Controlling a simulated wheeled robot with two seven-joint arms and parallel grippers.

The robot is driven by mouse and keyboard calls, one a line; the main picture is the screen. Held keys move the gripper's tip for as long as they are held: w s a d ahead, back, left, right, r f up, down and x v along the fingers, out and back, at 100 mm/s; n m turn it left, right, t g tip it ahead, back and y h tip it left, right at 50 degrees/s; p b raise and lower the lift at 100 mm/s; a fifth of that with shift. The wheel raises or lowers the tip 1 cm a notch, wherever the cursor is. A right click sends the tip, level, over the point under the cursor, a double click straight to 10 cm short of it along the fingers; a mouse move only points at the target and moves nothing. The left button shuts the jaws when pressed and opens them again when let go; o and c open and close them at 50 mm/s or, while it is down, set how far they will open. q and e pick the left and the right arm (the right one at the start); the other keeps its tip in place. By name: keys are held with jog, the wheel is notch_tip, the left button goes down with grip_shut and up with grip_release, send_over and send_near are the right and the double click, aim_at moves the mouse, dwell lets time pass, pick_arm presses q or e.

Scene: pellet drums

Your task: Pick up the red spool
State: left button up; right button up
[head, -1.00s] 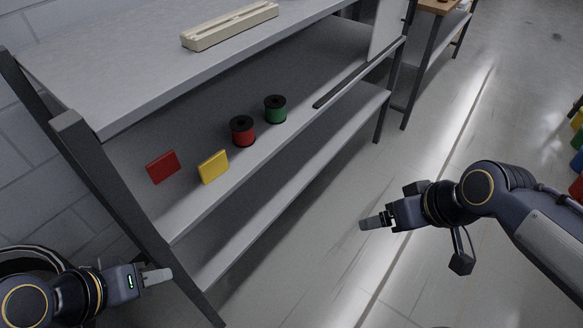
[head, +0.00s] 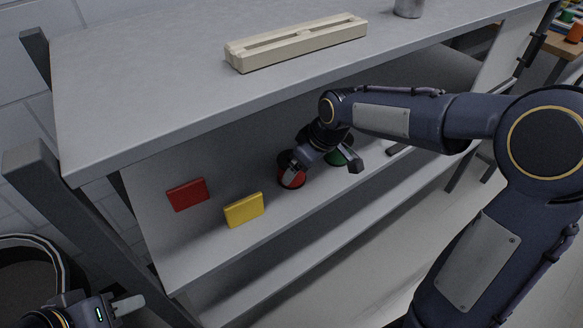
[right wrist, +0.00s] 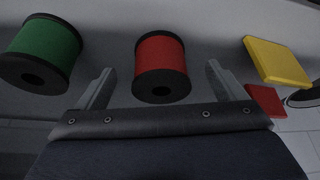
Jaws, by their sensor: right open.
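The red spool (head: 291,181) with black flanges stands on the middle shelf, partly hidden by my right gripper in the head view. In the right wrist view, the red spool (right wrist: 160,64) lies ahead between the two open fingers of my right gripper (right wrist: 160,88), and neither finger appears to touch it. In the head view, my right gripper (head: 292,172) is at the spool. My left gripper (head: 128,305) is at the bottom left, away from the shelf; whether its jaws are open cannot be made out.
A green spool (head: 338,155) stands beside the red one, also in the right wrist view (right wrist: 44,52). A yellow block (head: 244,210) and a red block (head: 188,194) are on the same shelf to the left. The upper shelf (head: 150,110) overhangs, carrying a cream bar (head: 297,43).

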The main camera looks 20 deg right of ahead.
jog(key=shift+w+a, duration=0.35)
jog(key=shift+w, duration=0.2)
jog(key=x, duration=0.5)
jog(key=c, duration=1.1)
jog(key=shift+c, duration=0.2)
